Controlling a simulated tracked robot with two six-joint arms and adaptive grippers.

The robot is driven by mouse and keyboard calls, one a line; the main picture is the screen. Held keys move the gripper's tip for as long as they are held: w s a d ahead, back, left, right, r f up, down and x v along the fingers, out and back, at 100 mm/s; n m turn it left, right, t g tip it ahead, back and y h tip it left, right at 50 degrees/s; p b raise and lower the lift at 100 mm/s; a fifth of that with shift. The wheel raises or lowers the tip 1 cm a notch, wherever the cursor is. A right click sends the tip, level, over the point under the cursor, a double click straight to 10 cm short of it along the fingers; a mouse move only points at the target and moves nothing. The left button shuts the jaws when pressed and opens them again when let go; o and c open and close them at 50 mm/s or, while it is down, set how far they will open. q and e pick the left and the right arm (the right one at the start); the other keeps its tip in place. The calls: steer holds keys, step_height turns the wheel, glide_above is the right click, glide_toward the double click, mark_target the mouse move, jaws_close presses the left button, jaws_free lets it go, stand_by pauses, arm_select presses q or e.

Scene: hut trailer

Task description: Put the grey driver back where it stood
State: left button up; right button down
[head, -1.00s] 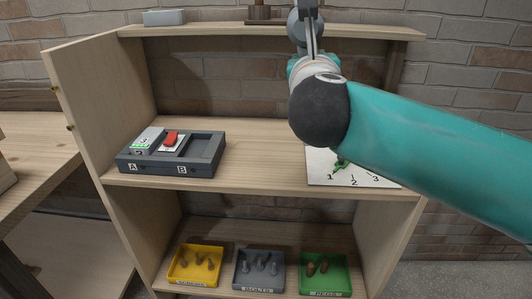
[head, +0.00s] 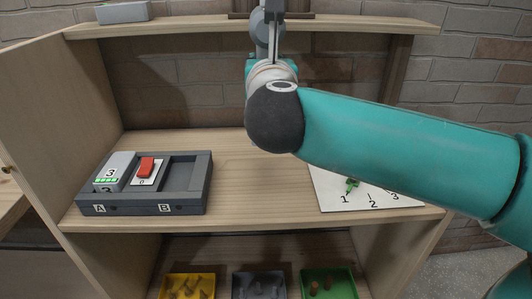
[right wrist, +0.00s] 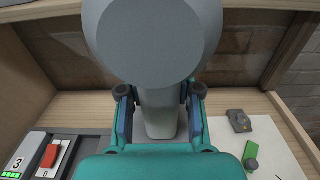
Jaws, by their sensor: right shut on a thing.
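The grey driver (right wrist: 152,48) fills the upper middle of the right wrist view, large and close. My right gripper (right wrist: 160,112) is shut on its narrower grey part, with a finger on each side. In the head view the grey driver (head: 266,36) shows at the top centre, above my teal wrist, partly cut off by the picture's edge. My right gripper (head: 270,62) is mostly hidden there behind my wrist. It is held up in front of the shelf unit, apart from the middle shelf. My left gripper is not in view.
A dark dock (head: 186,197) marked A and B holds a grey battery (head: 117,170) and a red switch (head: 147,167). A white board (head: 328,192) marked 1, 2, 3 bears a green piece (head: 351,185). A small dark grey object (right wrist: 239,120) stands behind it. Yellow, grey and green bins sit below.

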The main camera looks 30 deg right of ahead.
step_height(320, 180, down, 16)
steer(key=b, duration=0.4)
steer(key=shift+s+f, duration=0.15)
steer(key=shift+f, duration=0.05)
steer(key=c, duration=0.8)
jaws_free()
steer(key=shift+f+b, duration=0.15)
steer(key=shift+b, duration=0.15)
steer(key=shift+s, duration=0.1)
steer(key=shift+v, duration=5.95)
steer(key=shift+f, duration=0.1)
